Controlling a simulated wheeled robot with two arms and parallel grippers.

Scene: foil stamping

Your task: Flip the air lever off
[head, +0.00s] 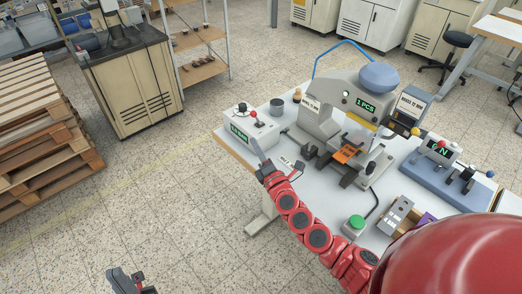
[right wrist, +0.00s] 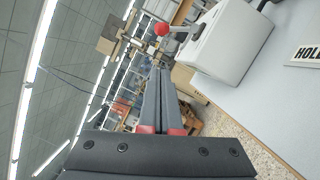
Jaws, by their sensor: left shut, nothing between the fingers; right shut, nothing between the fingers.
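The air lever (head: 256,118) is a short rod with a red ball on top of a white control box (head: 250,135) with a green display, at the left end of the worktable. In the right wrist view the red ball (right wrist: 162,29) stands out from the white box (right wrist: 228,42). My right gripper (head: 253,144) is shut and empty, just in front of the box in the head view. In the right wrist view its fingers (right wrist: 161,72) point toward the lever side, apart from the ball. My left gripper (head: 138,278) is shut and empty, low at the left, away from the table.
A stamping press (head: 340,115) stands mid-table with an orange piece (head: 348,154) on its bed. A grey cup (head: 277,107) is right of the box. A green button (head: 356,222) is near the front.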

